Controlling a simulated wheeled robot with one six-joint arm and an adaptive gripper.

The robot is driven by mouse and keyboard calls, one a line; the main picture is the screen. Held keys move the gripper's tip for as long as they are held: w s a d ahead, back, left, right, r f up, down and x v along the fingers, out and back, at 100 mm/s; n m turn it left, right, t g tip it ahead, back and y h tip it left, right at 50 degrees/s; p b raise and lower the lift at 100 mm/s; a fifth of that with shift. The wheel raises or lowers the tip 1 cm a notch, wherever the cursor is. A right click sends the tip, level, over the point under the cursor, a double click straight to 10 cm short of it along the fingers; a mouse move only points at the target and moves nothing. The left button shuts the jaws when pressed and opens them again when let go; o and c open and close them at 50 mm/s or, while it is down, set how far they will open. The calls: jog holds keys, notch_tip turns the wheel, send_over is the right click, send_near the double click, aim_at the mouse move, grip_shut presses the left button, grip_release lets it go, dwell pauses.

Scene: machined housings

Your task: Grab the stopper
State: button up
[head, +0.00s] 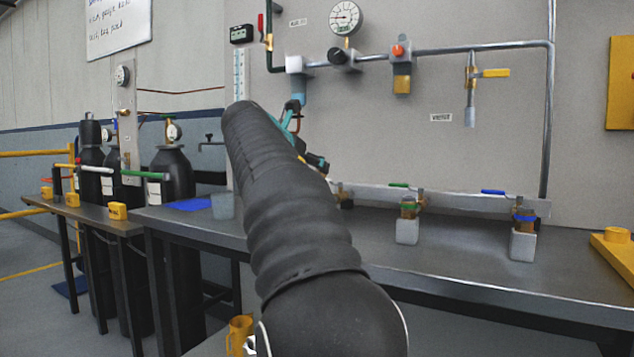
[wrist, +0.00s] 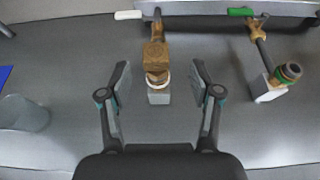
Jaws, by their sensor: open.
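The likely stopper is a square brass piece (wrist: 155,57) at the upper middle of the wrist view. It sits on a fitting with a white ring (wrist: 157,82) and a pale grey block (wrist: 159,97) on the bench. My gripper (wrist: 160,76) is open, with one finger to the left of this fitting and one to the right. There is a visible gap on both sides, and nothing is held. In the head view my own arm hides most of this fitting and part of my gripper (head: 313,157).
A green-ringed fitting (wrist: 289,72) stands to the right; it also shows in the head view (head: 408,211). A blue-ringed fitting (head: 524,219) stands farther right. A clear cup (wrist: 22,115) is on the left, by a blue mat (head: 188,205). A pipe rail runs behind the fittings.

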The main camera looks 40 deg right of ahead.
jog(key=shift+w+r+b+x, duration=0.15)
jog(key=shift+x, duration=1.2)
jog(key=shift+w+r+b+x, duration=0.1)
jog(key=shift+w+b+x, duration=0.05)
jog(key=shift+x, duration=1.2)
grip_shut()
